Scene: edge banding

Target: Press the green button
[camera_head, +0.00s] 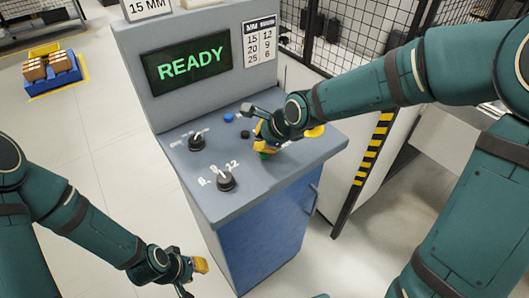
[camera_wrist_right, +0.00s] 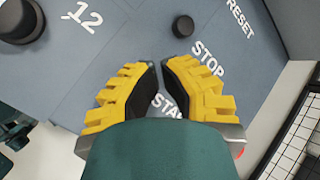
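The green button (camera_head: 264,154) shows as a small patch on the console's sloped panel, at the lower edge of my right gripper. My right gripper (camera_head: 263,133) is over the panel, close to the button; I cannot tell whether it touches it. In the right wrist view its yellow fingers (camera_wrist_right: 160,65) are together at the tips, with nothing seen between them. A START label shows partly between the fingers, and the green button is hidden there. My left gripper (camera_head: 196,268) hangs low at the console's left, away from the panel; its fingers are not clear.
The grey console (camera_head: 215,203) has a READY display (camera_head: 187,64). A blue button (camera_head: 228,117), a black button (camera_head: 245,134) and two dark knobs (camera_head: 226,181) (camera_head: 196,143) are on its panel. A wire fence (camera_head: 345,40) stands behind.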

